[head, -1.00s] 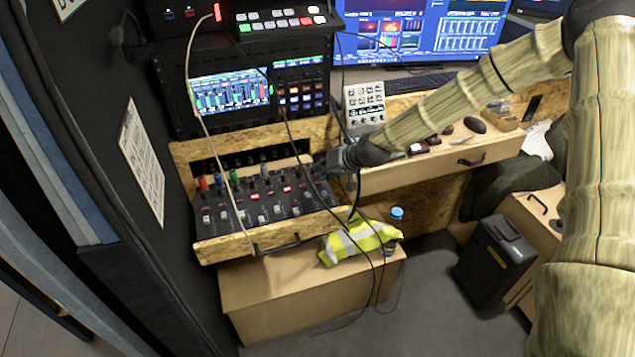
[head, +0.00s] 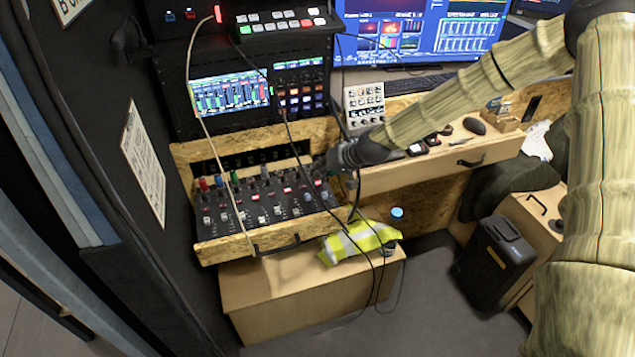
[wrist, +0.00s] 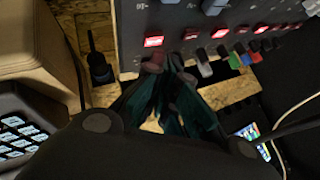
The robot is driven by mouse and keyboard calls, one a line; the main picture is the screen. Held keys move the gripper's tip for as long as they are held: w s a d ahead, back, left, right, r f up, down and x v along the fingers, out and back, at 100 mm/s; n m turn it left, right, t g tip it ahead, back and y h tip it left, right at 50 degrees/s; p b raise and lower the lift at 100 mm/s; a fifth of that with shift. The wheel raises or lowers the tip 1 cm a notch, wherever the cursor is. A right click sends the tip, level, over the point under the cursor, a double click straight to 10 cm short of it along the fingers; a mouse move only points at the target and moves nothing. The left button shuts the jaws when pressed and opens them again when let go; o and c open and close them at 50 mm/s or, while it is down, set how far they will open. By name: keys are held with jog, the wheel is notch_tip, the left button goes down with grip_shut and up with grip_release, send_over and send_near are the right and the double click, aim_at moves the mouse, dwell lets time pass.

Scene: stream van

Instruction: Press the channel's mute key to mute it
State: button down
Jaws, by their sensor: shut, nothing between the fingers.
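The audio mixer (head: 262,208) sits in a plywood drawer, with coloured knobs along its back and a row of mute keys, several glowing red. One lit key (head: 317,183) is at its right end. My gripper (head: 322,168) is over the mixer's back right corner. In the wrist view my gripper (wrist: 172,68) is shut and empty, its fingertips close to the panel's knob edge. A lit red key (wrist: 153,41) is just beyond the fingertips, and another lit key (wrist: 220,33) is to the right. Whether the fingertips touch the panel cannot be told.
A thin black cable (head: 298,150) and a pale cable (head: 215,150) hang across the mixer. A small keypad box (head: 364,104) stands behind my gripper. The desk drawer (head: 440,165) is to the right. A hi-vis vest (head: 355,243) lies on the box below.

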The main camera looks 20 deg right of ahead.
aim_at(320, 181)
jog(key=shift+r, duration=0.1)
notch_tip(320, 181, up, 6)
jog(key=p, duration=0.3)
jog(key=shift+p, duration=0.35)
